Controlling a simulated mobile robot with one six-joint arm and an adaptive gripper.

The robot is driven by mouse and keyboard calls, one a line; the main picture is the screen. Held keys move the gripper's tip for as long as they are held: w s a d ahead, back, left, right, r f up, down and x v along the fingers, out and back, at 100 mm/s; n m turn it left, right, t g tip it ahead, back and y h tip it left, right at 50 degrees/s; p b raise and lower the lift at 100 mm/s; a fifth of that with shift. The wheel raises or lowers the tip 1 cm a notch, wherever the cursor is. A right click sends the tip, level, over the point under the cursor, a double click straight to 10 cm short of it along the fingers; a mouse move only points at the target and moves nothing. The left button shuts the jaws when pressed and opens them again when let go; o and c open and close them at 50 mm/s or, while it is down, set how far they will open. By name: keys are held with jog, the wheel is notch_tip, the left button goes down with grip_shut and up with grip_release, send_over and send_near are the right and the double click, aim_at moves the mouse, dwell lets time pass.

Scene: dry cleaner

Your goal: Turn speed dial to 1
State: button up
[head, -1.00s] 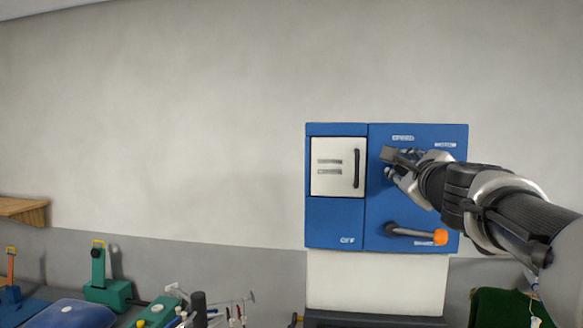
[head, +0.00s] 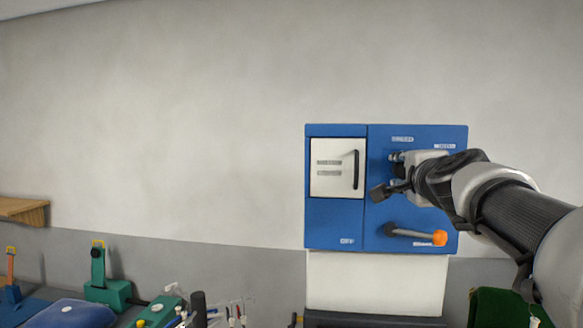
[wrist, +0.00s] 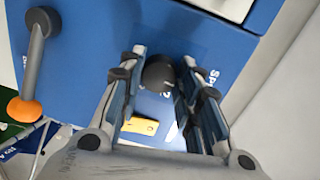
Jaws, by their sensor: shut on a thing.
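The blue control panel (head: 335,225) hangs on the wall at right in the head view. My gripper (head: 400,165) is at its upper right part, below the SPEED label (head: 402,139). In the wrist view the speed dial (wrist: 158,76) is a dark round knob between the two fingers of my gripper (wrist: 164,62), which are shut on it. In the head view my gripper and wrist hide the dial. Its pointer and the number it stands at cannot be read.
A lever with an orange knob (head: 439,238) sticks out below my gripper; it also shows at left in the wrist view (wrist: 25,110). A white door (head: 335,168) with a dark handle is on the panel's left. A yellow piece (wrist: 142,126) shows near the fingers.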

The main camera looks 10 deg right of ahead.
jog(key=shift+n, duration=0.5)
jog(key=o, duration=1)
jog(key=shift+o, duration=0.2)
jog(key=v, duration=1.2)
jog(key=shift+a+f, duration=0.1)
jog(key=shift+a, duration=0.1)
